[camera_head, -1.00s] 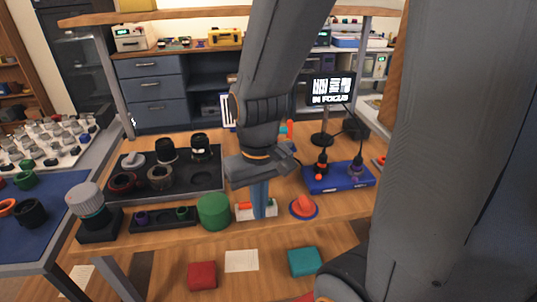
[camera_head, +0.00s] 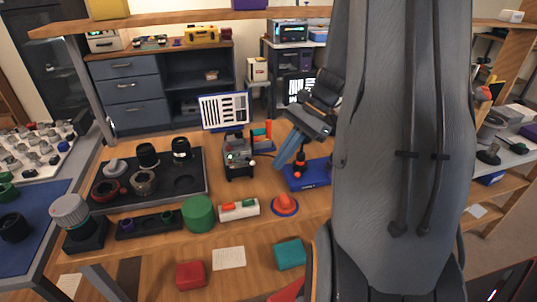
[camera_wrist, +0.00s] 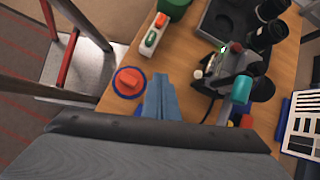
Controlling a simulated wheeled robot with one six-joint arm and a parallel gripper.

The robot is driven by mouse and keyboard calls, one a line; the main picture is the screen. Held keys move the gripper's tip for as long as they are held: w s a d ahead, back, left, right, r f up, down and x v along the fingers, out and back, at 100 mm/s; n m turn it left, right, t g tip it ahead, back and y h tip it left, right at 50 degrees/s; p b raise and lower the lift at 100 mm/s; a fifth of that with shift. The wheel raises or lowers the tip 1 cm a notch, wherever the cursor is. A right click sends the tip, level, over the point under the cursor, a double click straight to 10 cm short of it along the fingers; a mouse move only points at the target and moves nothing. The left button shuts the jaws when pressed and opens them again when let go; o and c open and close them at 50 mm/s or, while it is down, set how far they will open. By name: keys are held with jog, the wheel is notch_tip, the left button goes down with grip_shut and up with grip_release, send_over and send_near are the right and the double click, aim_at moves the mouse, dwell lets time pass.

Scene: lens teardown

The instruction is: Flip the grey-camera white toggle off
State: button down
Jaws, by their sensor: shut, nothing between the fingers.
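The grey camera (camera_head: 240,164) stands upright on the wooden bench, left of my gripper. In the wrist view the grey camera (camera_wrist: 232,68) is right of my fingers, with a red knob, a small green light and a teal cylinder on it. A small white knob (camera_wrist: 198,74), which looks like the white toggle, sticks out on its near side; its position is too small to read. My gripper (camera_head: 281,164) is shut and empty, its blue fingers pointing down between the camera and the blue tray. In the wrist view my gripper (camera_wrist: 160,78) is apart from the camera.
A red button on a blue base (camera_head: 285,205) and a white switch box (camera_head: 240,210) lie at the bench front. A green cylinder (camera_head: 198,213) and a dark lens tray (camera_head: 198,187) are left. A blue tray (camera_head: 309,181) is right, and a striped chart (camera_head: 223,111) stands behind.

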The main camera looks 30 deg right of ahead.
aim_at(251, 162)
jog(key=w+d+r+m+t+y, duration=0.1)
jog(key=d+r+m+t+y, duration=0.1)
jog(key=d+m, duration=0.3)
jog(key=d+t, duration=0.1)
jog(key=d, duration=0.3)
jog(key=shift+w+d+m+t+p, duration=0.2)
jog(key=shift+d+m+t+p, duration=0.1)
jog(key=shift+d+t+p, duration=0.1)
jog(key=p+x, duration=0.2)
jog(key=x, duration=0.7)
jog(key=shift+s+a, duration=0.15)
jog(key=a, duration=0.1)
jog(key=w+a+p, duration=0.1)
jog(key=a, duration=0.1)
jog(key=shift+w, duration=0.2)
jog(key=shift+w+a+p, duration=0.3)
jog(key=shift+a+p, duration=0.05)
jog(key=shift+a, duration=0.2)
jog(key=shift+s, duration=0.1)
